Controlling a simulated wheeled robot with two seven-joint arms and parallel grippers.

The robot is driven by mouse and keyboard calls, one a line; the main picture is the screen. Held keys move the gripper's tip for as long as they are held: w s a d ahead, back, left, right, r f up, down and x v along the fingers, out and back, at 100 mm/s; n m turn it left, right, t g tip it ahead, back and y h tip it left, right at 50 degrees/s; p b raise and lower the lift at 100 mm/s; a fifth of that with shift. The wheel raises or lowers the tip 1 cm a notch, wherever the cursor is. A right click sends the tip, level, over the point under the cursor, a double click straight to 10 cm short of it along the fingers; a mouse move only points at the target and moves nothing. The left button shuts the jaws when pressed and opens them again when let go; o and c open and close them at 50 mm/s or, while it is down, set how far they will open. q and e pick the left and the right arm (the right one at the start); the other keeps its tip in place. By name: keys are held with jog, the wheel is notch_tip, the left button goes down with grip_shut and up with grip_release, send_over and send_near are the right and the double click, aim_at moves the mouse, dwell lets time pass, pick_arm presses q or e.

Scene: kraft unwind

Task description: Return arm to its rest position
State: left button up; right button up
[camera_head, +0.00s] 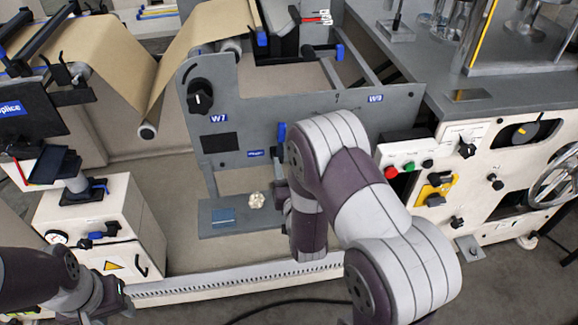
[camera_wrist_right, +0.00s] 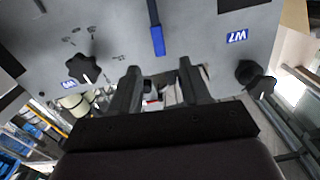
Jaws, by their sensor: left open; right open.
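My right arm (camera_head: 345,200) reaches up in front of the grey machine panel (camera_head: 300,110) in the head view. Its gripper is mostly hidden behind its own links there. In the right wrist view my right gripper (camera_wrist_right: 160,78) has its two black fingers apart with nothing between them, facing the panel. A blue lever (camera_wrist_right: 157,40) is just beyond the fingers; it also shows in the head view (camera_head: 281,134). My left gripper (camera_head: 112,302) is low at the left edge area of the head view, beside the white cabinet, and holds nothing that I can see.
A black knob (camera_head: 200,97) sits by the W7 label. Brown paper web (camera_head: 115,55) hangs at the upper left. A white cabinet (camera_head: 100,230) stands left. A control box with buttons (camera_head: 410,165) is right of my arm. A grey shelf (camera_head: 260,220) holds small items.

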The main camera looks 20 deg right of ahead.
notch_tip(320, 180, down, 9)
jog(key=s+a+g+y, duration=0.1)
jog(key=s+g+y, duration=0.15)
jog(key=g, duration=0.35)
jog(key=s+a+r+n+g+y+p, duration=0.1)
jog(key=s+a+n+g+p, duration=0.2)
jog(key=s+g, duration=0.35)
jog(key=s+r+g+p, duration=0.2)
jog(key=s+r+p, duration=0.2)
jog(key=r, duration=0.5)
jog(key=s+a+r+g+p, duration=0.1)
jog(key=s+r+p, duration=0.3)
jog(key=r, duration=0.5)
jog(key=shift+s+a+r+n+g+p, duration=0.3)
jog(key=shift+s+n+g, duration=0.1)
jog(key=shift+s, duration=0.35)
jog(key=shift+y, duration=0.25)
